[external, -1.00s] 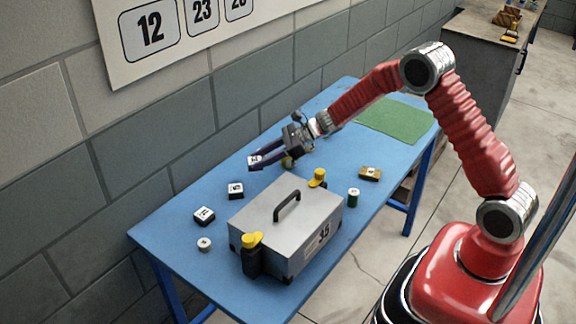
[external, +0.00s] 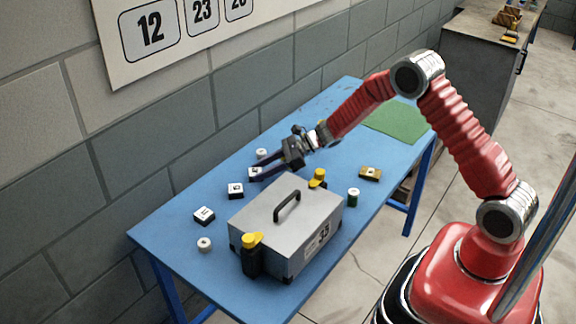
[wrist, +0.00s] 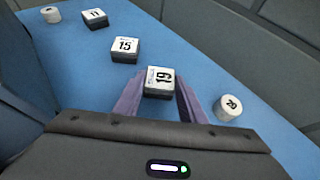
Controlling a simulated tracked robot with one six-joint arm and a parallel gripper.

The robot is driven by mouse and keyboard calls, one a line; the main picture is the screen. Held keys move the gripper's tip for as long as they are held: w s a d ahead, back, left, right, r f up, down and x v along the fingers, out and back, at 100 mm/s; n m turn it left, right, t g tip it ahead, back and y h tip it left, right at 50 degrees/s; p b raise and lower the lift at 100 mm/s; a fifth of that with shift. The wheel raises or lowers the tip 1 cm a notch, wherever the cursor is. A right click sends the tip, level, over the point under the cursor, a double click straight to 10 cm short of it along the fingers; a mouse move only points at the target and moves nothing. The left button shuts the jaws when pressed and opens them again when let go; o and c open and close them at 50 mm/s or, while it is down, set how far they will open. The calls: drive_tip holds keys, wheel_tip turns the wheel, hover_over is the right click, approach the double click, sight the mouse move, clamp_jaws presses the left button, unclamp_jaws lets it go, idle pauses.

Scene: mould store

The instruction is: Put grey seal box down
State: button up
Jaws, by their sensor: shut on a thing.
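The grey seal box (external: 255,172), a small box with a white top marked 19 and dark grey sides, is between the fingers of my gripper (external: 262,174). In the wrist view the grey seal box (wrist: 158,82) sits between the two purple fingertips, top facing up. My gripper is shut on it, low over the blue table (external: 180,225), behind the large toolbox. I cannot tell whether its underside touches the table.
Similar boxes marked 15 (wrist: 125,49) and 11 (wrist: 95,18) stand to its left. A white round tin marked 20 (wrist: 228,106) is close on its right. The large grey toolbox (external: 285,235) with a handle stands in front. A green mat (external: 400,121) lies at the far end.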

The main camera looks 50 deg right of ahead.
drive_tip(key=shift+f, duration=0.1)
drive_tip(key=o, duration=1)
drive_tip(key=v, duration=1.2)
